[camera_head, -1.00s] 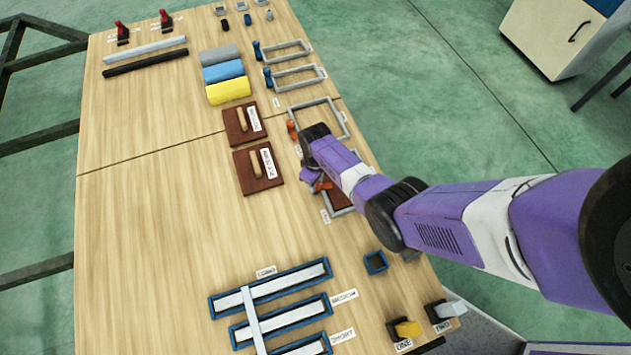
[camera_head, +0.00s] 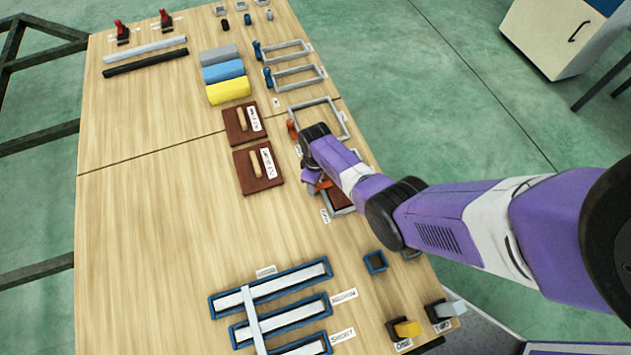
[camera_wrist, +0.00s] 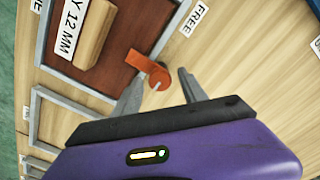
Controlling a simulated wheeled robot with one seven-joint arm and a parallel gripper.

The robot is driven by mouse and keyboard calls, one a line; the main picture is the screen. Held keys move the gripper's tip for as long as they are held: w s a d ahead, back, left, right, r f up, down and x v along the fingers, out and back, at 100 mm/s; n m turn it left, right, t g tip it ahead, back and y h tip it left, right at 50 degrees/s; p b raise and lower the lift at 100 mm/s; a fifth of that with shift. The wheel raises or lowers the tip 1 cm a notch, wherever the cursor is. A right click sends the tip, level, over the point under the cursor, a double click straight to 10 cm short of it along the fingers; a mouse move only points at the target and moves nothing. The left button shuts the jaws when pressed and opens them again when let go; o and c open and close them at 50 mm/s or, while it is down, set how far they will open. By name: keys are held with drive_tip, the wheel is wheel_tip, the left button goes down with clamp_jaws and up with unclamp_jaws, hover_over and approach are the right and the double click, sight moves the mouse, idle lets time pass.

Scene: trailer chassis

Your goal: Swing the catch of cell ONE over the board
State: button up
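The orange catch (camera_wrist: 158,75) shows in the wrist view, with its round pivot outside the grey cell frame (camera_wrist: 92,92). Its short arm points up-left, and its tip appears to overlap the near edge of the brown board (camera_wrist: 122,45) in the cell. The board has a wooden handle and a label ending "Y 12 MM". My gripper (camera_wrist: 160,82) is open, with one finger on each side of the catch's pivot; contact cannot be told. In the head view my gripper (camera_head: 311,177) is largely hidden by my wrist, with the orange catch (camera_head: 323,184) beside it.
An empty grey cell (camera_head: 346,124) with another orange catch (camera_head: 292,128) lies just beyond my wrist. Two brown boards with handles (camera_head: 240,122) (camera_head: 258,167) lie to the left. Blue slotted trays (camera_head: 212,307) are at the front; the table's left middle is clear.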

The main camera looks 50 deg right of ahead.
drive_tip(key=shift+r, duration=0.1)
drive_tip(key=shift+r+p, duration=1.25)
drive_tip(key=shift+r, duration=2.55)
